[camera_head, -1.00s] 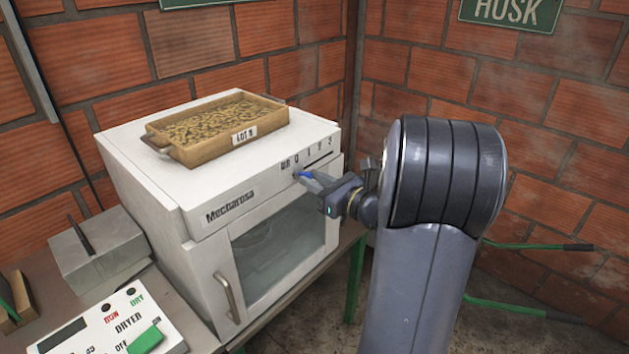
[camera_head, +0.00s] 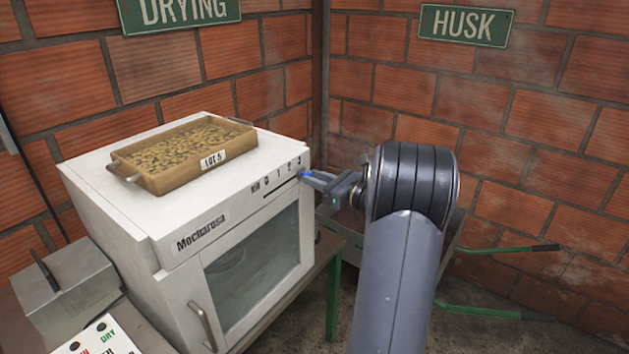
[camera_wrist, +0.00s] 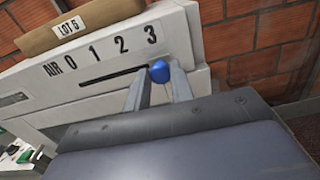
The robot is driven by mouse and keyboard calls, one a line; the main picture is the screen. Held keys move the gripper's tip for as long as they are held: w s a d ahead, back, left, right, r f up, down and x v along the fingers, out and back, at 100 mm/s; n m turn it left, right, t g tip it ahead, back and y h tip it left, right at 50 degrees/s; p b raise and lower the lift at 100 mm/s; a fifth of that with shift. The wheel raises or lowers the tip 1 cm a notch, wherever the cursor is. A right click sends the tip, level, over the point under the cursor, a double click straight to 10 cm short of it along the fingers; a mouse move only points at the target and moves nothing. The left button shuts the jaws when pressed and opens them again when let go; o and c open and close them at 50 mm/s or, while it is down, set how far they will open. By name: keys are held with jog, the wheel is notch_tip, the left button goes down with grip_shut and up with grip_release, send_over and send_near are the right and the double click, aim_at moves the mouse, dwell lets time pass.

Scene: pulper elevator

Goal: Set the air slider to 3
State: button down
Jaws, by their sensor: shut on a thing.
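The air slider's blue knob (camera_wrist: 159,71) is at the right end of its dark slot (camera_wrist: 105,77) in the wrist view, just below the printed 3. The scale reads AIR, 0, 1, 2, 3 from left to right. My gripper (camera_wrist: 160,84) has its two fingers on either side of the knob and is shut on it. In the head view my gripper (camera_head: 308,177) reaches the right end of the slot, and the knob shows as a small blue spot between the fingertips.
A wooden tray marked LOT 5 (camera_head: 172,182) lies on top of the machine. A grey metal box (camera_head: 72,290) and a button panel (camera_head: 100,338) are at the left. A wheelbarrow with green handles (camera_head: 500,248) stands behind my arm, near the brick walls.

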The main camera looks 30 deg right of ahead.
jog(key=c, duration=1.2)
grip_release()
jog(key=shift+d, duration=0.2)
jog(key=shift+c, duration=0.2)
jog(key=b+v, duration=0.2)
jog(key=v, duration=0.8)
jog(key=shift+s, duration=0.35)
jog(key=shift+d+r, duration=0.1)
jog(key=a+p+x, duration=0.1)
jog(key=x, duration=1)
jog(key=shift+s+p, duration=0.25)
jog(key=shift+p, duration=0.15)
jog(key=shift+s+a, duration=0.1)
jog(key=shift+a, duration=0.15)
